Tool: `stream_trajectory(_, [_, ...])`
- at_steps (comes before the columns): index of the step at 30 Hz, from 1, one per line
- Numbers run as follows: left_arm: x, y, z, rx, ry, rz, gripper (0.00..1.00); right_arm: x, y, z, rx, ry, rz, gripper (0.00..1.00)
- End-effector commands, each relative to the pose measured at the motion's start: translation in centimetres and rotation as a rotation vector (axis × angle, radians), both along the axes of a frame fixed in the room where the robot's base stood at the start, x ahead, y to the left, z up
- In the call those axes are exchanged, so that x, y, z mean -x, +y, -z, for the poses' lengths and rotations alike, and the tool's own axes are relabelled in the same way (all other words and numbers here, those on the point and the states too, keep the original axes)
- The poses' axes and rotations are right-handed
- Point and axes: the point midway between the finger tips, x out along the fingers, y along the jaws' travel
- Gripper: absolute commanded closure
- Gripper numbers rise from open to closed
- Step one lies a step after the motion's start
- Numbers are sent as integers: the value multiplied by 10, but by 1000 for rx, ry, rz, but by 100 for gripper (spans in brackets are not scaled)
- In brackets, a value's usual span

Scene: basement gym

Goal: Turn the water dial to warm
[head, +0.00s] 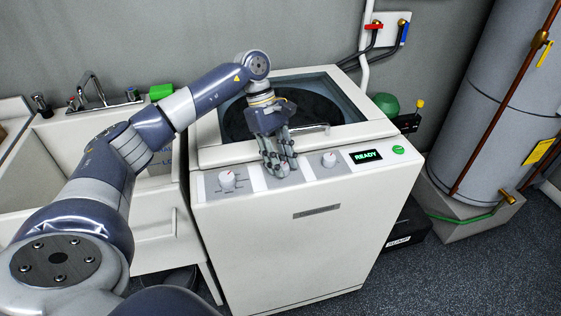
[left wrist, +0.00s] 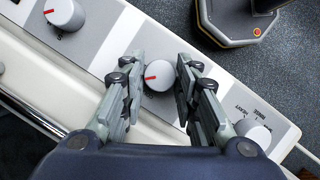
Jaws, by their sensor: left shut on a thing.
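The white washer (head: 300,240) has a row of three dials on its sloped front panel. My left gripper (head: 279,168) reaches down over the middle dial. In the left wrist view, the middle dial (left wrist: 159,77) is a pale round knob between the two fingers, and my left gripper (left wrist: 157,82) is shut on it. Its red pointer mark faces left in that view. The fingers cover the print around this dial, so I cannot read its label or settings. My right gripper is not in view.
The left dial (head: 227,179) and right dial (head: 329,159) flank the held one. A lit READY display (head: 366,156) and a green button (head: 398,149) sit at the panel's right. A sink (head: 130,160) stands left, a grey tank (head: 492,110) right. The floor in front is clear.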

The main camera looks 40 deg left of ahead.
Motion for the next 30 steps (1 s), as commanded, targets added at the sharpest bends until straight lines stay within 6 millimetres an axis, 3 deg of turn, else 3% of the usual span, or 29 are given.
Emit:
stream_trajectory(10, [-1, 0, -1, -1, -2, 0, 95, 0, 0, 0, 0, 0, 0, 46])
stream_trajectory(11, [-1, 0, -1, -1, -2, 0, 65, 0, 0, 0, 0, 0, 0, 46])
stream_trajectory(13, [-1, 0, -1, -1, -2, -1, 51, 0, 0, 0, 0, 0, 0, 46])
stream_trajectory(24, [-1, 1, -2, -1, -1, -1, 51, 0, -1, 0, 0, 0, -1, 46])
stream_trajectory(30, [-3, 11, -28, 1, -5, -2, 51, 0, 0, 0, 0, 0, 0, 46])
